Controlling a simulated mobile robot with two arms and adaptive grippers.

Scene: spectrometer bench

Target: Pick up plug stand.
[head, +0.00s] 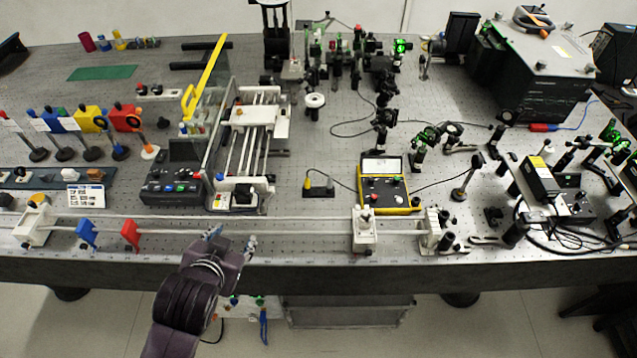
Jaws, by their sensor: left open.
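The likely plug stand is a small dark block (320,190) with a yellow plug upright at its left end. It stands on the bench in the middle, left of the yellow-framed meter, and a thin black cable runs between them. My left gripper (232,239) is open, its fingertips pointing away from me, over the front edge of the bench by the long rail. It is apart from the dark block, to its left and nearer to me. Nothing shows between its fingers. My right gripper is not in view.
A long rail (300,228) with red (130,234) and blue (87,234) holders runs along the front edge. A white carriage (364,232) sits on it. The yellow-framed meter (383,184) is right of the block. The bench between block and rail is clear.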

